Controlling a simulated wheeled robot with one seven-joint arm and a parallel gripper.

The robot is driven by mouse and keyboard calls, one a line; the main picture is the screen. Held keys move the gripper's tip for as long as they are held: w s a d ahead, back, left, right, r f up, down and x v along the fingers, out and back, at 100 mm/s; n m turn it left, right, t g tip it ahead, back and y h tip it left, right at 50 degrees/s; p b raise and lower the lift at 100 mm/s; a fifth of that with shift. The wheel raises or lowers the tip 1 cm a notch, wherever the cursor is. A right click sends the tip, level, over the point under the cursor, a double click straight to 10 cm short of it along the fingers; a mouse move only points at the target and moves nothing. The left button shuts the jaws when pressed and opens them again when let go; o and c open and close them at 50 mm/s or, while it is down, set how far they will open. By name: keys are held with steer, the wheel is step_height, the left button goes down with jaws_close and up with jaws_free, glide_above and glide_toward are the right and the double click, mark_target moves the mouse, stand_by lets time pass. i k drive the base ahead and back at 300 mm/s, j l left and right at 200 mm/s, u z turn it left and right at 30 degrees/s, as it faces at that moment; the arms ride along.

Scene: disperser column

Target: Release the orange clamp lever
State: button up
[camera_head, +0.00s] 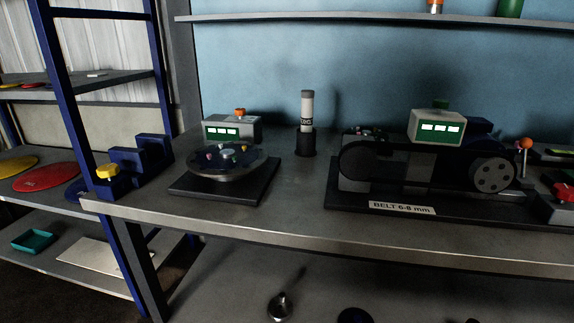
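The likely orange clamp lever is a short upright lever with a round orange knob (525,143) at the right end of the belt unit. It stands just right of the dark grey pulley (493,174), and its lower end is too small and dark to make out. Whether the clamp is tight or loose cannot be told. The belt unit sits on a dark base labelled "BELT 6-8 mm" (402,208). My gripper is not in view.
A red-topped grey box (563,191) stands near the lever, at the right edge. A control box with a green display (436,127) stands behind the belt. A round turntable (228,164) and a dark cylinder stand (306,142) are on the bench further left. The bench front (260,226) is clear.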

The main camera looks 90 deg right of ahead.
mark_target(525, 142)
steer(key=i+z, duration=0.1)
steer(key=z, duration=2)
